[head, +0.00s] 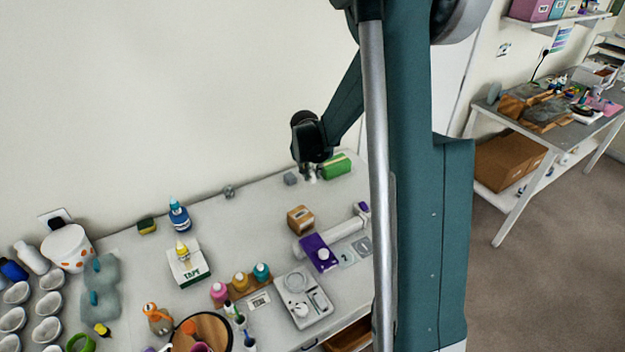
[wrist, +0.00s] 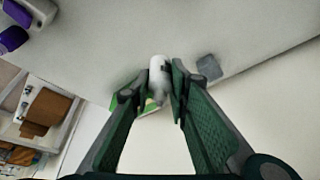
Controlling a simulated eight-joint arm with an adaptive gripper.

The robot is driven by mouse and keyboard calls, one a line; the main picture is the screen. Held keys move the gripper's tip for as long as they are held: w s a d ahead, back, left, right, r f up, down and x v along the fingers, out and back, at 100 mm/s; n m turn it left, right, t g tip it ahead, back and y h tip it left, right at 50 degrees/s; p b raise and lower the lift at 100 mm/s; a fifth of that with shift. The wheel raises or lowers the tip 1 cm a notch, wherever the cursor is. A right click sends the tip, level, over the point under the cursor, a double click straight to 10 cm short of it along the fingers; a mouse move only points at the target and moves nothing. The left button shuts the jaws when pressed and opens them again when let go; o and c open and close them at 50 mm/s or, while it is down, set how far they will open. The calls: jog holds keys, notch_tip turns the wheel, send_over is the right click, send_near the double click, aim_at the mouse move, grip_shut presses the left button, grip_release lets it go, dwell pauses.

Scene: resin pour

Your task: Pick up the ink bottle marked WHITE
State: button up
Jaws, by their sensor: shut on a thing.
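A small white bottle (wrist: 157,76) is between my gripper's fingertips (wrist: 160,88) in the wrist view. The fingers are shut on it from both sides, and any marking on it cannot be read. In the head view my gripper (head: 311,172) is at the back of the table, between a grey cube and a green box. Only a little of the white bottle (head: 312,178) shows below the fingers there. I cannot tell whether its base touches the table.
The grey cube (head: 290,179) and green box (head: 336,166) stand close beside my gripper. The table between cube and blue bottle (head: 179,216) is mostly clear.

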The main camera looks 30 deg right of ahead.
jog(key=shift+r, duration=1.25)
